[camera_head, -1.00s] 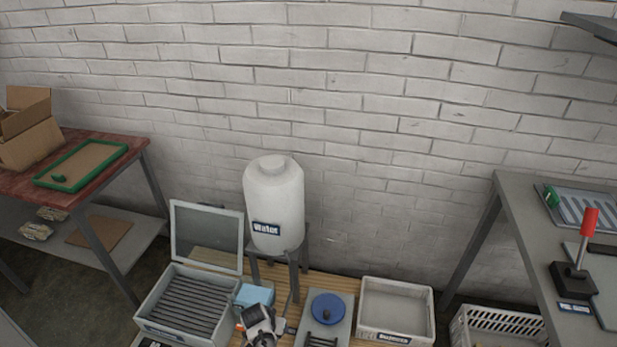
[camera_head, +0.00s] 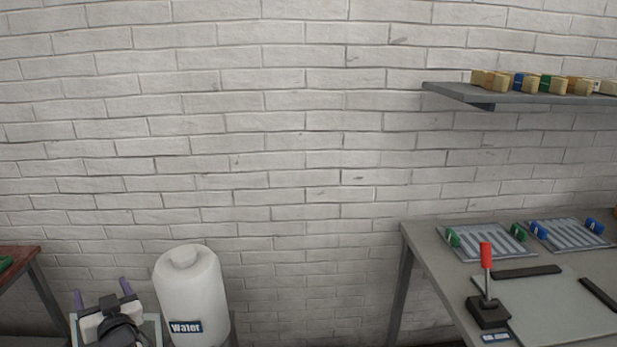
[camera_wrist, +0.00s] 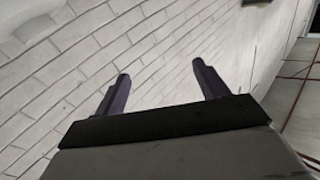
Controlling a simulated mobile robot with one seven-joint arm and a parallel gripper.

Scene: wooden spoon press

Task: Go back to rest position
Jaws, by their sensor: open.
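My gripper (camera_head: 102,291) shows at the lower left of the head view, raised in front of the wall and left of the white water tank (camera_head: 192,292). Its two dark purple fingers point up and stand apart with nothing between them. In the wrist view my gripper (camera_wrist: 161,84) is also open and empty, with the white brick wall (camera_wrist: 160,50) behind the fingers. The lower part of my arm is cut off by the bottom edge of the head view.
A grey table (camera_head: 430,262) at the right bears grooved trays (camera_head: 486,243) and a press with a red handle (camera_head: 487,290). A wall shelf (camera_head: 450,92) above holds several small coloured blocks. A red table (camera_head: 22,262) shows at the far left. The wall between is clear.

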